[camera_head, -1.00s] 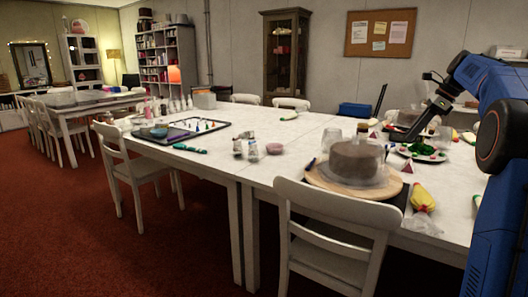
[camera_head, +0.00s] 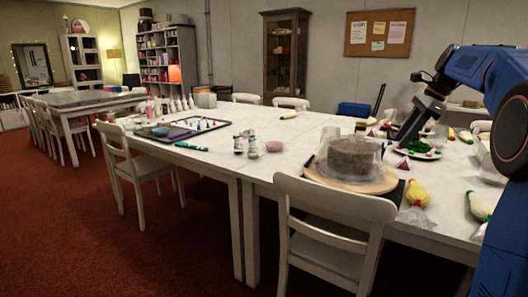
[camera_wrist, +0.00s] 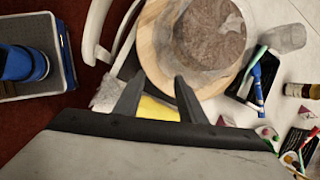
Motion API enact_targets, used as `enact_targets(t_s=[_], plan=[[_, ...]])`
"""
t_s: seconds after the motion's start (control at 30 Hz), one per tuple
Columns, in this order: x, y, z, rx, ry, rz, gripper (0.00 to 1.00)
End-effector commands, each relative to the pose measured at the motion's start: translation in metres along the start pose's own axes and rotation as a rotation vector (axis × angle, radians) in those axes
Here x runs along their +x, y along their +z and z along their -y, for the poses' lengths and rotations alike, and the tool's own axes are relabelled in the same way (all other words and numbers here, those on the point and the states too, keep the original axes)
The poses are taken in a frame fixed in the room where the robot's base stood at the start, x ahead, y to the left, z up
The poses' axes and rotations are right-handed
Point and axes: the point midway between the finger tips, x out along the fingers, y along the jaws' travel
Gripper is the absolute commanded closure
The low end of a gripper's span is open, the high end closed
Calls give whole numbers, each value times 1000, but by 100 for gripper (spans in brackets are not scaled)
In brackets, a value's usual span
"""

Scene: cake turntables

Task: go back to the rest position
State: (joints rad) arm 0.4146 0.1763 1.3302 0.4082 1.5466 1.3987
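My gripper (camera_wrist: 158,82) shows in the wrist view with its two dark fingers apart and nothing held between them. A yellow piping bag (camera_wrist: 158,109) shows beyond the gap, partly hidden by the gripper's body. In the head view my gripper (camera_head: 402,143) is a dark shape at the right, above the white table; its fingertips are too small to read there. My blue arm reaches in from the right edge.
A brown cake (camera_head: 354,157) under a clear cover stands on a round wooden turntable (camera_head: 385,185). The yellow piping bag (camera_head: 417,193) lies right of it. A green-topped plate (camera_head: 420,150) is near my gripper. A white chair (camera_head: 335,212) stands in front.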

Motion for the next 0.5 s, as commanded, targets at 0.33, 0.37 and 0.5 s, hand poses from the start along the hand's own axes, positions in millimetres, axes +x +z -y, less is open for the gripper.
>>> enact_targets(t_s=[0.33, 0.37, 0.5], plan=[[16, 43, -106, -385, -15, -91, 63], [18, 46, -116, -420, -17, -100, 63], [29, 53, -162, -586, -14, -138, 63]])
